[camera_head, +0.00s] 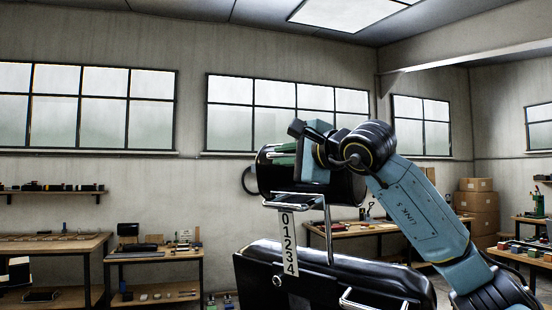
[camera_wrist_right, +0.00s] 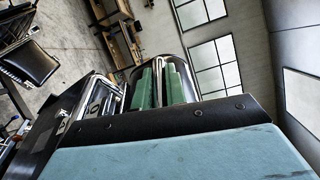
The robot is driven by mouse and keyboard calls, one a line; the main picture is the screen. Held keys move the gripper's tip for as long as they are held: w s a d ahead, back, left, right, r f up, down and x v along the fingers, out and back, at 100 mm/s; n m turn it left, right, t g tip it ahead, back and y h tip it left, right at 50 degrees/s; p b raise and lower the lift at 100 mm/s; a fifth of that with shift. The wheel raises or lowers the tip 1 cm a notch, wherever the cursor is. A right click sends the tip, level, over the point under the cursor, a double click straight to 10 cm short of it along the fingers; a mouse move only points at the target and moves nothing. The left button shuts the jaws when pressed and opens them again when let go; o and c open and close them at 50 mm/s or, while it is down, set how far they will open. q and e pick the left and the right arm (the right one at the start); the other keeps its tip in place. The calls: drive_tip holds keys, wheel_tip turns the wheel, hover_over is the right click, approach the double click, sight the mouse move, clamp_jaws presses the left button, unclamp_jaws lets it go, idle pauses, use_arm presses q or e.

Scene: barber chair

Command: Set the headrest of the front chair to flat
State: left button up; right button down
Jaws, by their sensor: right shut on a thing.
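The front chair (camera_head: 330,275) is black with chrome arms, and its back stands in the lower middle of the head view. Its black headrest (camera_head: 347,188) sits above the back on chrome posts. A white strip (camera_head: 288,243) with the numbers 0 to 4 hangs below the headrest. My right gripper (camera_head: 284,156) has green fingers and is at the headrest's upper left part, shut on it. In the right wrist view its green fingers (camera_wrist_right: 163,84) lie against the dark headrest (camera_wrist_right: 138,72), and the gripper body hides much of the contact. My left gripper is not in view.
A wooden workbench (camera_head: 45,247) and a smaller table (camera_head: 153,258) with tools stand at the left. Another bench (camera_head: 345,230) is behind the chair. Cardboard boxes (camera_head: 477,205) are stacked at the right. A second black chair (camera_wrist_right: 30,62) shows in the wrist view.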

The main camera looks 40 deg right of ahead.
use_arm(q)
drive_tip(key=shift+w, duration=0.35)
use_arm(e)
drive_tip(key=shift+f, duration=0.2)
drive_tip(key=c, duration=1.5)
unclamp_jaws()
drive_tip(key=shift+o, duration=0.2)
drive_tip(key=shift+r, duration=0.1)
drive_tip(key=shift+s, duration=0.1)
